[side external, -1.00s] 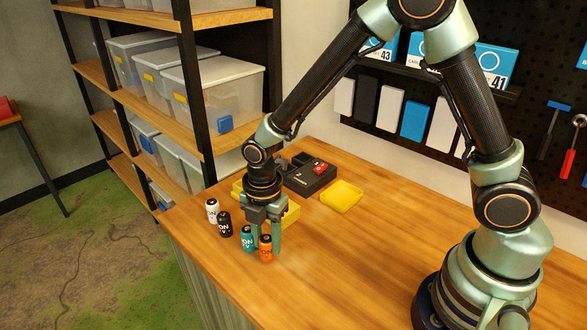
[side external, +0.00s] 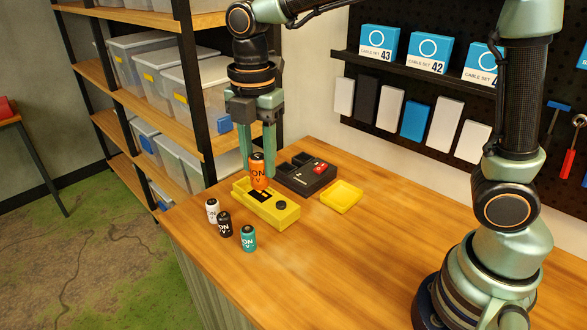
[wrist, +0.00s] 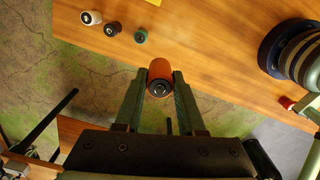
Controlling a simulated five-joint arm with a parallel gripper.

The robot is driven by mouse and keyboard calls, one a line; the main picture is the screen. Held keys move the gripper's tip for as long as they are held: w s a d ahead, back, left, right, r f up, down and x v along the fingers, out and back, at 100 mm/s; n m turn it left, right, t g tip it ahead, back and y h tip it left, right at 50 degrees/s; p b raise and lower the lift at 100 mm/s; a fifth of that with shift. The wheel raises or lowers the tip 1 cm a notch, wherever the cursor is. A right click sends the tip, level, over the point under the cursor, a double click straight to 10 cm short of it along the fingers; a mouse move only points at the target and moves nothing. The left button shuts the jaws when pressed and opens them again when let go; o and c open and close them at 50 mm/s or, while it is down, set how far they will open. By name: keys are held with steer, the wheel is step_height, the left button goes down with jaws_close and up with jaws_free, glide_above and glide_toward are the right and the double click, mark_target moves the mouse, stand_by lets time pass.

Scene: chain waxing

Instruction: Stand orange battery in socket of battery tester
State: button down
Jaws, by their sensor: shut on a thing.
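The orange battery (side external: 259,172) is upright between the fingers of my gripper (side external: 257,177), which is shut on it. In the wrist view, the battery's end (wrist: 160,82) shows between the fingertips of my gripper (wrist: 160,74). The yellow battery tester (side external: 280,217), with a dark panel and a round black knob, lies on the bench. The battery's lower end overlaps the tester's dark panel area in the side view. I cannot tell whether it touches the tester, and the socket is not clearly visible there.
White (side external: 212,210), black (side external: 224,224) and teal (side external: 248,238) batteries stand left of the tester near the bench edge. A black device with a red part (side external: 307,178) is behind it. A yellow tray (side external: 342,197) is to the right. The front bench is clear.

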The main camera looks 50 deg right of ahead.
steer(key=w+d+r, duration=0.1)
steer(key=w+d, duration=0.4)
steer(key=w, duration=0.5)
steer(key=w+d+r, duration=0.1)
steer(key=w+d, duration=0.5)
steer(key=w, duration=0.4)
steer(key=shift+m, duration=0.4)
step_height(320, 180, down, 20)
steer(key=shift+s+f, duration=0.15)
steer(key=shift+f, duration=0.05)
steer(key=c, duration=0.5)
jaws_free()
steer(key=shift+f, duration=0.15)
